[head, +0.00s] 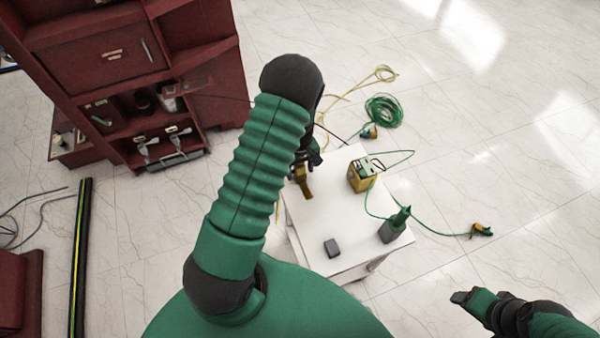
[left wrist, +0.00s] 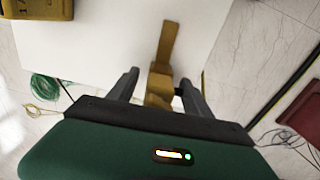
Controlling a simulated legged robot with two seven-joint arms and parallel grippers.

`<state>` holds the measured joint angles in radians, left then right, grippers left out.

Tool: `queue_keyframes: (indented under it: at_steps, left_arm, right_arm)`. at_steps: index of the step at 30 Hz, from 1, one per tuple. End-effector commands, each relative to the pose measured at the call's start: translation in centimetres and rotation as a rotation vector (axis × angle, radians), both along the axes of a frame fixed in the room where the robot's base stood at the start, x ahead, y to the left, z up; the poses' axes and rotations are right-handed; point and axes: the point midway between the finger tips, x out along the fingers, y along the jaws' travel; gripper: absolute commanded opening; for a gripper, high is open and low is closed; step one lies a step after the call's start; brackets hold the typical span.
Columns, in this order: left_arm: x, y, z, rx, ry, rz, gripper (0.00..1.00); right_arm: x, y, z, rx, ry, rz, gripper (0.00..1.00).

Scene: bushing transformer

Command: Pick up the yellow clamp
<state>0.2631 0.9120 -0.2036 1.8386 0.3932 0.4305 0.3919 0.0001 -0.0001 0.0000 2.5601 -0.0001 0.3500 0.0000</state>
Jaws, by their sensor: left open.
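The yellow clamp (head: 305,188) lies on the white table (head: 330,210) near its left edge, partly hidden by my left arm in the head view. My left gripper (head: 309,160) is over that edge at the clamp. In the left wrist view the clamp (left wrist: 164,55) has a flat bar running away from me and a blocky end between the two open fingers of the left gripper (left wrist: 160,88).
A yellow box with a handle (head: 360,180), a green-topped grey object (head: 393,230) and a small dark block (head: 332,248) stand on the table. Green cable (head: 384,110) lies on the floor behind. A red cabinet (head: 110,60) is at the left.

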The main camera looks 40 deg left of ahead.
Motion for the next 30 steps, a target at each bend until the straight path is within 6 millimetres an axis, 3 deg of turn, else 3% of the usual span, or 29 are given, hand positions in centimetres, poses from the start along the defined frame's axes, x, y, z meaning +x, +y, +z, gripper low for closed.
queue_keyframes:
  at_steps: [6, 19, 30]
  left_arm:
    - [0.02, -0.11, -0.06, 0.0, -0.001, -0.001, 0.57]
    - [0.05, -0.06, -0.05, 0.0, -0.001, -0.002, 0.01]
    - [0.09, -0.01, 0.28, 0.001, -0.002, -0.002, 0.0]
  right_arm:
    - [0.0, 0.01, 0.0, 0.0, 0.0, 0.0, 0.66]
    - [0.0, 0.0, -0.01, 0.0, 0.0, 0.0, 0.66]
    - [0.0, 0.01, 0.0, 0.0, 0.0, 0.0, 0.66]
